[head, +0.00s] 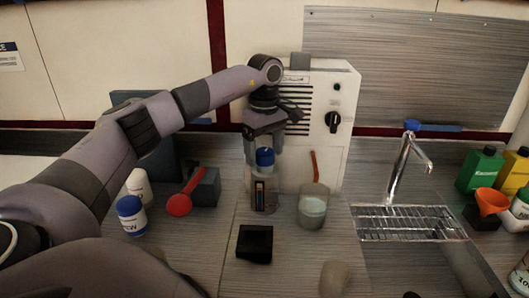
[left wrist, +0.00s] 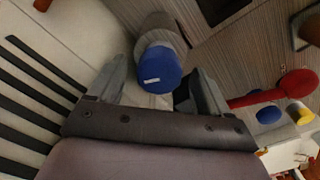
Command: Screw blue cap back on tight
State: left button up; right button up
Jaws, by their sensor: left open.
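A blue cap (head: 265,157) sits on top of a grey, see-through bottle (head: 264,193) with a dark label, which stands upright on the counter. My left gripper (head: 264,142) points down from above at the cap, with its fingers apart. In the left wrist view the blue cap (left wrist: 160,70) lies between the two open fingers of the left gripper (left wrist: 162,88), with a gap visible on the right side. Whether a finger touches the cap I cannot tell. How tightly the cap sits is not visible. My right gripper does not show.
A white machine (head: 335,90) stands close behind the bottle. A beaker (head: 312,208) with a stick is just right of it, and a black holder (head: 255,243) in front. A sink rack (head: 405,222) is at right.

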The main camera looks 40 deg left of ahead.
aim_at(265, 151)
pick_arm(q)
jog(key=shift+r, duration=3.1)
jog(key=shift+d+r, duration=0.15)
jog(key=shift+c, duration=0.2)
jog(key=shift+w+d+r, duration=0.15)
jog(key=shift+r, duration=0.1)
jog(key=shift+r+n, duration=0.3)
jog(key=shift+r, duration=0.1)
jog(key=shift+r+n, duration=0.3)
jog(key=shift+a+r, duration=0.1)
jog(key=shift+a, duration=0.15)
jog(key=shift+b, duration=0.35)
